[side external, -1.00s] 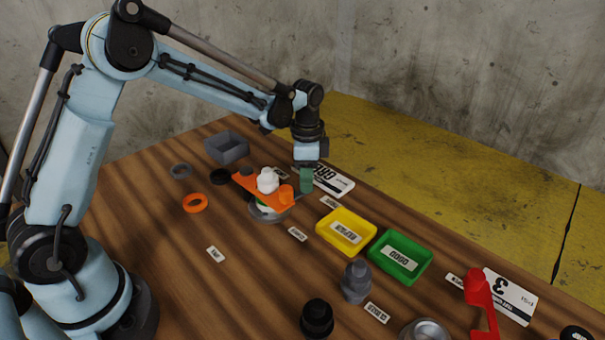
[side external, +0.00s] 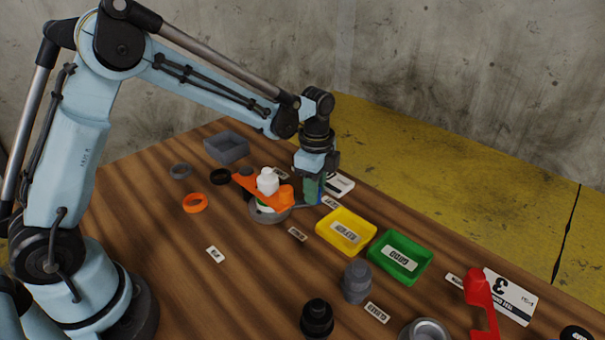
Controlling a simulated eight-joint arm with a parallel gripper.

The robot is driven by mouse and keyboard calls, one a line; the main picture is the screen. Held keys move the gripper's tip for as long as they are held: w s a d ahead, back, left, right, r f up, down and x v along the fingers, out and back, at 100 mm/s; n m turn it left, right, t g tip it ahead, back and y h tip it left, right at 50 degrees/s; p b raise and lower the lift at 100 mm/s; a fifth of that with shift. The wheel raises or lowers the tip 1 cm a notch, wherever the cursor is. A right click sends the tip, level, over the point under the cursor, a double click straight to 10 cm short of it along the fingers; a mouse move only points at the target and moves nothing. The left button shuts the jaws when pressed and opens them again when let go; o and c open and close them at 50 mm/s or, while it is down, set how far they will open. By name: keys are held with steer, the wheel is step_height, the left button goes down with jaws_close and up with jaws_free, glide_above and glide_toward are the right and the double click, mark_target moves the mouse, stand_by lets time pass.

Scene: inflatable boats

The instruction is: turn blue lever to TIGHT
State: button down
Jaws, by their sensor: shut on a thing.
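The blue lever (side external: 320,196) shows as a small blue part under my gripper, at the right side of a round grey base (side external: 270,216). An orange bar with a white knob (side external: 267,184) lies across the top of this base and hides part of it. My gripper (side external: 314,187) points down and is shut on the lever's upright, greenish-looking handle end. The fingers and wrist hide most of the lever. Small white labels stand around the base, one (side external: 331,202) just right of the gripper and one (side external: 297,234) in front. Their words are too small to read surely.
A yellow tray (side external: 322,236) and a green tray (side external: 377,256) stand close to the right. A white card (side external: 341,184) lies behind the gripper. A grey bin (side external: 208,150), loose rings and an orange ring (side external: 195,203) lie left. Grey and black knobs and a red lever (side external: 478,287) stand in front.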

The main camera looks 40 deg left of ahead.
steer(key=shift+s+d+m, duration=0.15)
steer(key=shift+d+m, duration=0.05)
steer(key=shift+m, duration=0.1)
stand_by(0.4)
steer(key=c, duration=0.8)
jaws_free()
steer(key=shift+c, duration=0.2)
step_height(320, 180, up, 12)
steer(key=shift+r, duration=0.1)
steer(key=s+a+n+t, duration=0.2)
steer(key=s+n+t, duration=0.1)
steer(key=s+n, duration=0.4)
steer(key=s+a+f+n+t, duration=0.1)
steer(key=s+n+t, duration=0.3)
steer(key=s+n, duration=0.4)
steer(key=shift+a, duration=0.45)
